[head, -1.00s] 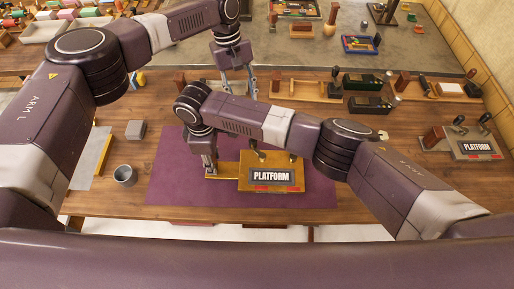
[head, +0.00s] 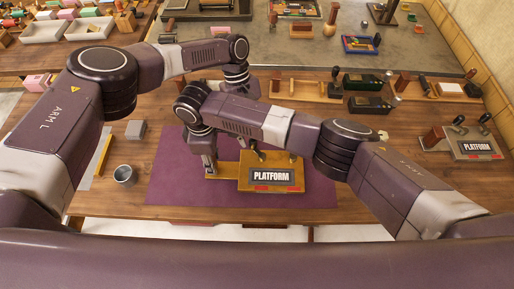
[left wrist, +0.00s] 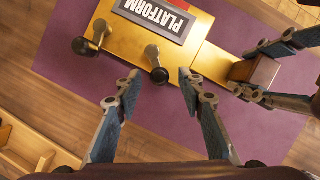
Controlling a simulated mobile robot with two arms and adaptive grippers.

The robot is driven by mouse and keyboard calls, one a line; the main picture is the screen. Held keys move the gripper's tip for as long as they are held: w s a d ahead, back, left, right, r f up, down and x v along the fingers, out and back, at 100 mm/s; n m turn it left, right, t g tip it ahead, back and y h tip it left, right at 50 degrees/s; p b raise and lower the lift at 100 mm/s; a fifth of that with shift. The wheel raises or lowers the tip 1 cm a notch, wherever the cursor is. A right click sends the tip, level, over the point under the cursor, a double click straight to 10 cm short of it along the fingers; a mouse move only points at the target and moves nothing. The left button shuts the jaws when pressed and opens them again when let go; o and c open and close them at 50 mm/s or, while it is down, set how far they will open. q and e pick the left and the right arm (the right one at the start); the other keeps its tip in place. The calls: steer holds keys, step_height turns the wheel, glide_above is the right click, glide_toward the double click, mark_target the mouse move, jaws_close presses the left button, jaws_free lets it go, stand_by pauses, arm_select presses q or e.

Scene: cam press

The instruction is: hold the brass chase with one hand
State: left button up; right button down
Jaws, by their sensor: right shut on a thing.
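The brass chase (head: 245,184) lies on the purple mat, with a PLATFORM plate on its face and two dark-knobbed levers at its far edge. It also shows in the left wrist view (left wrist: 205,22). A narrower brass strip carries a wooden block (left wrist: 262,73) at its side. My right gripper (head: 210,170) is shut on this wooden block, and its fingers also show in the left wrist view (left wrist: 244,73). My left gripper (left wrist: 157,88) is open and empty above the mat, beside the levers. In the head view my arms hide its fingers.
A grey cup (head: 124,175) and a grey block (head: 136,129) stand left of the purple mat (head: 170,185). A second PLATFORM piece (head: 475,147) stands at the right. Wooden racks and dark stamp-like tools line the back. The mat's left part is clear.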

arm_select(q)
steer(key=shift+x, duration=1.4)
steer(key=shift+c, duration=0.4)
steer(key=shift+w, duration=0.1)
jaws_close()
